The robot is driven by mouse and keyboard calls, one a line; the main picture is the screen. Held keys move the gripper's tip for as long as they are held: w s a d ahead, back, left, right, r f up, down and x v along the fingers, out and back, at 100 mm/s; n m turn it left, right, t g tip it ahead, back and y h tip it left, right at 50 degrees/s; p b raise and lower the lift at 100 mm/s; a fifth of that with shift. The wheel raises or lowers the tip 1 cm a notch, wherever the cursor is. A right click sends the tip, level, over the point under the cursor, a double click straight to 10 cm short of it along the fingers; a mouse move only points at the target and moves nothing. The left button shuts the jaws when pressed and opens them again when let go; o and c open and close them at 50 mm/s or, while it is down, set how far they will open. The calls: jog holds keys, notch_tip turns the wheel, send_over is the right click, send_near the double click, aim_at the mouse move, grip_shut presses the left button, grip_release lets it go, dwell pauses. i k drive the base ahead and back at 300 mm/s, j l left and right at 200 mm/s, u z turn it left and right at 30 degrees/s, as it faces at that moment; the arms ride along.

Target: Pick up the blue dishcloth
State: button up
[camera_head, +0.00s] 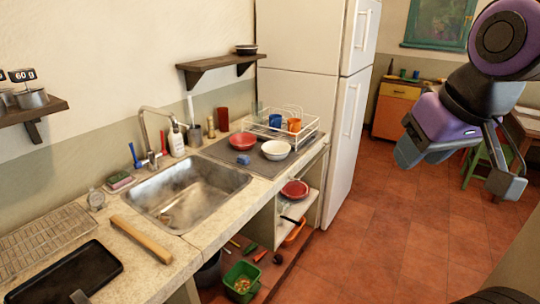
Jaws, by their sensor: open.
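A small, crumpled blue thing, apparently the blue dishcloth (243,159), lies on the dark draining area right of the sink. It is just in front of a red bowl (243,141) and left of a white bowl (276,150). It is too small here to make out its folds. My gripper (458,166) is at the upper right, over the open floor and well away from the counter. Its fingers are spread apart, with nothing seen between them.
A steel sink (190,190) with a tall faucet (150,135) is left of the cloth. A white dish rack (283,127) with cups stands behind it. A wall shelf (216,65) hangs above. A fridge (300,65) stands beyond.

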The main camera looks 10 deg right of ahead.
aim_at(244, 160)
jog(key=i+l+u, duration=0.3)
jog(key=i+l, duration=0.15)
jog(key=i+l+u, duration=0.25)
jog(key=i+l, duration=0.3)
jog(key=i+l+u, duration=0.3)
jog(key=i+l, duration=0.2)
jog(key=l, duration=0.15)
